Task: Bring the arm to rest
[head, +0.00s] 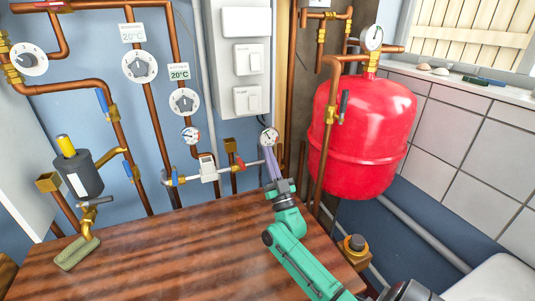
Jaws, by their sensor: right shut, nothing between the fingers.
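My right arm (300,262), green with dark joints, comes in from the bottom right and reaches over the brown wooden table. My right gripper (268,152) has long, pale purple fingers that point up and away. The fingers are shut with nothing between them. Their tips appear just below a small round gauge (268,136) on the pipework; I cannot tell whether they touch it. My left gripper is not in view.
The wooden table (170,255) is mostly bare. Copper pipes (148,140), dials and valves cover the blue wall behind. A red tank (362,135) stands right of the gripper, and a brass fitting (355,247) lies right of my arm. A tiled wall bounds the right.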

